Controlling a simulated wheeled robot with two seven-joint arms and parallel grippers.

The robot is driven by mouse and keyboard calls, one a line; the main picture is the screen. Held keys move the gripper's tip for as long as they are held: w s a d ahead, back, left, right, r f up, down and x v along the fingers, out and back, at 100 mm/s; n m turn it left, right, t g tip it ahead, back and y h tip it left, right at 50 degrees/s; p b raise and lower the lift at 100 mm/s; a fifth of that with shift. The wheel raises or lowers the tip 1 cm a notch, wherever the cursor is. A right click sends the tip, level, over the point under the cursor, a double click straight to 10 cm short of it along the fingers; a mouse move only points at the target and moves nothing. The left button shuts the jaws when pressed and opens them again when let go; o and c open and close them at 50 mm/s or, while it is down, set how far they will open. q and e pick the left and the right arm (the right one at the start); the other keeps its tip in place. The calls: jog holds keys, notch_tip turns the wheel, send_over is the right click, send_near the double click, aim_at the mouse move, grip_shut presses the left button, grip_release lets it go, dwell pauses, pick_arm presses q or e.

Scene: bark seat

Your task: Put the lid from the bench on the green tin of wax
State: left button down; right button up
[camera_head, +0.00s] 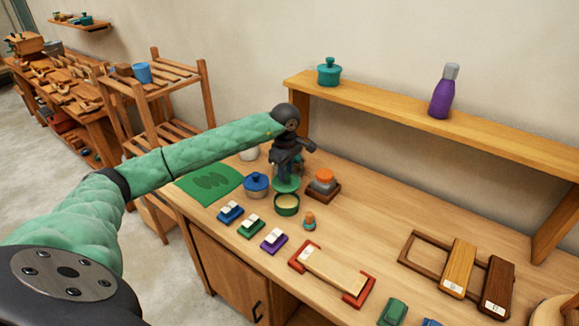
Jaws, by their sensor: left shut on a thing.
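The green tin of wax (287,208) stands open on the bench, with pale wax showing inside. My left gripper (287,174) is shut on the green lid (286,186), just beyond the tin in the picture. The lid looks about level and leaves the tin's mouth in view. I cannot tell how high it is above the bench. The fingertips are partly hidden by the dark gripper body. My right gripper is not in view.
A blue lidded pot (256,186) stands close left of the tin, and an orange-topped wooden block (323,183) close right. A shelf (420,118) runs behind the bench (365,222).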

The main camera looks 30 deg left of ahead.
aim_at(287, 185)
pick_arm(q)
jog(key=f, duration=0.2)
jog(key=shift+w+f, duration=0.25)
jog(key=shift+f, duration=0.05)
jog(key=shift+s+f, duration=0.1)
jog(key=shift+f, duration=0.75)
jog(key=shift+f+b, duration=0.65)
jog(key=shift+b, duration=0.15)
jog(key=shift+f+b, duration=0.45)
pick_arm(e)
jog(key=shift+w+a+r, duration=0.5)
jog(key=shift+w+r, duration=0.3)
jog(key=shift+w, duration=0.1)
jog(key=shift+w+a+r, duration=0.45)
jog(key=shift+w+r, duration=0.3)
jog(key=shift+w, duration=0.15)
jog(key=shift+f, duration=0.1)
pick_arm(q)
jog(key=shift+b, duration=0.45)
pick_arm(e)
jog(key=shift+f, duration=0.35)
pick_arm(q)
jog(key=shift+f+b, duration=0.55)
jog(key=shift+b, duration=0.05)
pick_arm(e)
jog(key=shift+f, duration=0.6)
